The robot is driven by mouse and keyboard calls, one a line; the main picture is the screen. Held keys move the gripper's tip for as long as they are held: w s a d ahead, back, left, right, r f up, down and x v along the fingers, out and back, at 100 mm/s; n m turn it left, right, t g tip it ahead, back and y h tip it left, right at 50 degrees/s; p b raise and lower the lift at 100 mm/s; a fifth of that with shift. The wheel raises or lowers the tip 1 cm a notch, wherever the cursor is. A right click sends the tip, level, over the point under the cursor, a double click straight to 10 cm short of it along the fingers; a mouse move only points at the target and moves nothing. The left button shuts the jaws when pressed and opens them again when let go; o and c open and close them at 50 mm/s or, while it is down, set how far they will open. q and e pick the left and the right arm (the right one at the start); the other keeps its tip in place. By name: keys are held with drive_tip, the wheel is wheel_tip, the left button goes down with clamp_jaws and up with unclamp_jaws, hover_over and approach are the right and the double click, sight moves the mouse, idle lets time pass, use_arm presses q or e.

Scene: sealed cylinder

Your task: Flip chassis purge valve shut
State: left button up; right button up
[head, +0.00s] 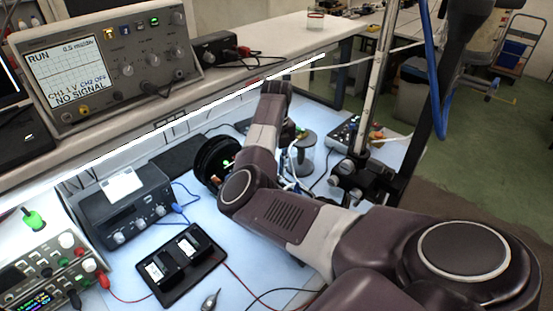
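I cannot make out which part is the chassis purge valve. My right arm comes in from the lower right, bends at the elbow and reaches over the bench. Its wrist end is close to the cylinder, and its fingers are hidden or too small to tell. I cannot tell whether they touch anything. My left gripper is not in view.
An oscilloscope (110,62) stands on the shelf. A grey instrument (122,210), a black tray with two modules (184,264) and a power supply (48,272) fill the left bench. A microscope-like stand (357,180) and a knobbed box (346,133) are on the right. Cables cross the mat.

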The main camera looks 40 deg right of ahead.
drive_tip(key=shift+c, duration=0.2)
clamp_jaws()
